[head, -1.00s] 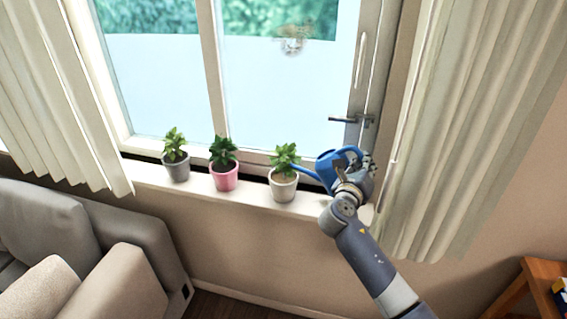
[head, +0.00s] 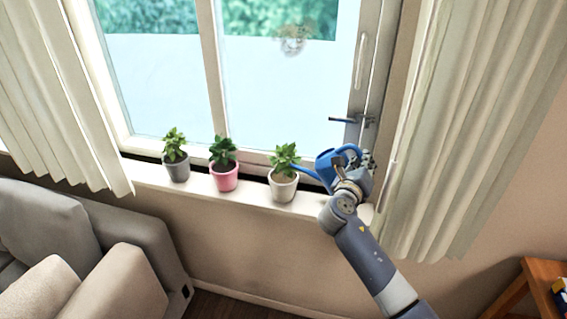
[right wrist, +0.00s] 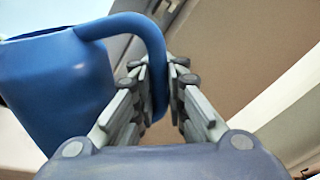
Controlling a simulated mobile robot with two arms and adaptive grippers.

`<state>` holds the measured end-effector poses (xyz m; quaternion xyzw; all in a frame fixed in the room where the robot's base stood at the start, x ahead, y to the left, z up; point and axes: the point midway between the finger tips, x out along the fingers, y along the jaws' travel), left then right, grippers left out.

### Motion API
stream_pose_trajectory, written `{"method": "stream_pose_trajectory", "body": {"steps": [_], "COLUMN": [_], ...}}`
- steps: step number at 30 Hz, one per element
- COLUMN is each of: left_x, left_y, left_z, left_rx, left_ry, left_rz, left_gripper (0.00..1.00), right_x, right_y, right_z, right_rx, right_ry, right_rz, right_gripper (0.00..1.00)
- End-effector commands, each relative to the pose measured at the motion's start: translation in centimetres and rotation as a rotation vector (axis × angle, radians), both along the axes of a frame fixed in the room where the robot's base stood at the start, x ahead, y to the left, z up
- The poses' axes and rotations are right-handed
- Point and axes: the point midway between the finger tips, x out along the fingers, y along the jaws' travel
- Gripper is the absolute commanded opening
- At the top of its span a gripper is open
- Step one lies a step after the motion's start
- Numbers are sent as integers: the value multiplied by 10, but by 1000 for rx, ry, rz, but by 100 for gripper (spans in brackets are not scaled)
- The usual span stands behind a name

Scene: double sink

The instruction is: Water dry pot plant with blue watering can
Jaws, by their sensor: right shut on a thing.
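The blue watering can (head: 326,166) is at the right end of the windowsill in the head view, with its spout pointing left at the white pot plant (head: 284,186). The spout tip is close to that plant's leaves; I cannot tell if it touches. My right gripper (head: 362,166) is shut on the can's handle. In the right wrist view the fingers of the right gripper (right wrist: 160,88) close on either side of the blue handle, and the can's body (right wrist: 60,85) fills the left. A pink pot plant (head: 224,176) and a grey pot plant (head: 176,165) stand further left. My left gripper is not in view.
The pots stand on a narrow white windowsill (head: 145,177) below a window. A window handle (head: 343,120) is just above the can. Curtains (head: 440,130) hang at both sides. A grey sofa (head: 110,240) is at the lower left, a wooden shelf (head: 540,275) at the lower right.

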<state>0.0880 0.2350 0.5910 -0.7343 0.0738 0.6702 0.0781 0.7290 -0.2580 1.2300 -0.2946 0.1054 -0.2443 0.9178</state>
Motion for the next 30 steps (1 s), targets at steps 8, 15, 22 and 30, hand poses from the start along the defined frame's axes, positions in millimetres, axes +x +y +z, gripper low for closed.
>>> {"method": "stream_pose_trajectory", "body": {"steps": [8,15,22,30], "left_x": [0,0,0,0], "left_y": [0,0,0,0], "left_z": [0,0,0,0], "left_rx": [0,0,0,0], "left_ry": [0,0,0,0], "left_rz": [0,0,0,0], "left_gripper": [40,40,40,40], "right_x": [0,0,3,5], "right_y": [0,0,3,6], "right_z": [3,3,12,20], "right_rx": [0,-1,-25,-55], "right_ry": [-5,-5,11,33], "right_rz": [1,1,0,0], "right_gripper": [0,0,0,0]}}
